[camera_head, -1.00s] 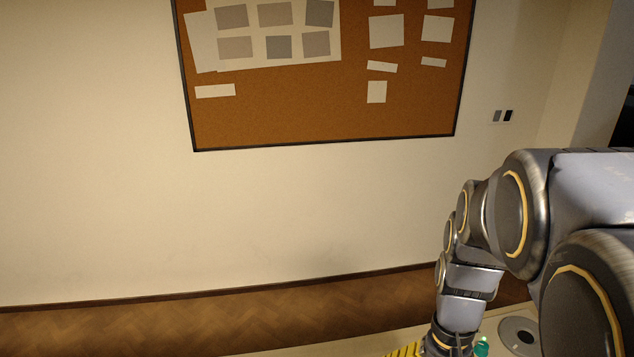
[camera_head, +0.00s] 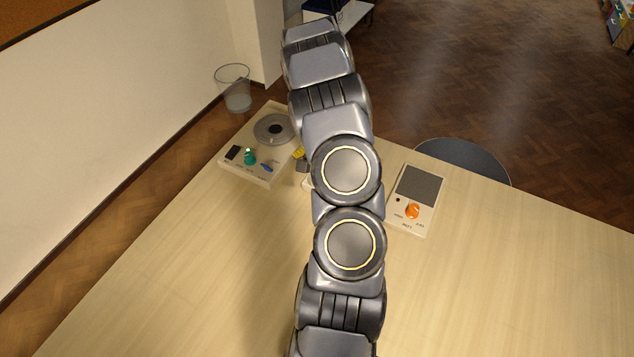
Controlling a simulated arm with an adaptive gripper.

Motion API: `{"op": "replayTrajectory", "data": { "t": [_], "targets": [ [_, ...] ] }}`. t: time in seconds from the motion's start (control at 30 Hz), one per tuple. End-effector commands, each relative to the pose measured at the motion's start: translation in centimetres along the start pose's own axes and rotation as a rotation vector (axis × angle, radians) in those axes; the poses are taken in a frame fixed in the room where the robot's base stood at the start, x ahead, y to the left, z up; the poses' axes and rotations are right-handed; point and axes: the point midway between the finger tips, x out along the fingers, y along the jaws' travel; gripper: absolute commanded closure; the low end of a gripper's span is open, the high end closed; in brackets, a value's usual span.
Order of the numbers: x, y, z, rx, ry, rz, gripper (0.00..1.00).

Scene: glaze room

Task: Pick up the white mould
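I cannot make out the white mould for certain in the head view. A small pale edge (camera_head: 308,184) shows just left of my arm on the table, mostly hidden by the arm, and I cannot tell what it belongs to. My arm runs up the middle of the picture and covers the table behind it. My gripper's fingertips are not visible. A small yellow and dark piece (camera_head: 300,157) peeks out left of the arm; I cannot tell whether it is part of my gripper.
On the wooden table (camera_head: 190,265), a pale device with a round grey disc (camera_head: 273,129) and green knob (camera_head: 250,157) stands left of my arm. A flat device with an orange knob (camera_head: 412,211) lies right. The front table is clear.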

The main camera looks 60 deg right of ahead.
Motion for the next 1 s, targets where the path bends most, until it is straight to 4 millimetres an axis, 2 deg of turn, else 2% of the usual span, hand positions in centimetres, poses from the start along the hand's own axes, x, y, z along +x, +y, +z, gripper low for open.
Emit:
{"op": "replayTrajectory", "data": {
  "t": [0.23, 0.5, 0.73, 0.77, 0.8, 0.87, 0.9, 0.93, 1.0],
  "targets": [
    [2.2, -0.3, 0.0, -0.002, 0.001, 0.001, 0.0],
    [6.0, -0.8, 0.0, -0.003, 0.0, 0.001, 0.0],
    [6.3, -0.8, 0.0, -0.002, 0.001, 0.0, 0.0],
    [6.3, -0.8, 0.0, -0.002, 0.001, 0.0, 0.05],
    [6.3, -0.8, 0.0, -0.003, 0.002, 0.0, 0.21],
    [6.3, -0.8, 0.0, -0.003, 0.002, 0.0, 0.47],
    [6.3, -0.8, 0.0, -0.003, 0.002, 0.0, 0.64],
    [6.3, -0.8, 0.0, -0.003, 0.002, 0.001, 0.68],
    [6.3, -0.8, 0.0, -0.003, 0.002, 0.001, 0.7]
  ]
}}
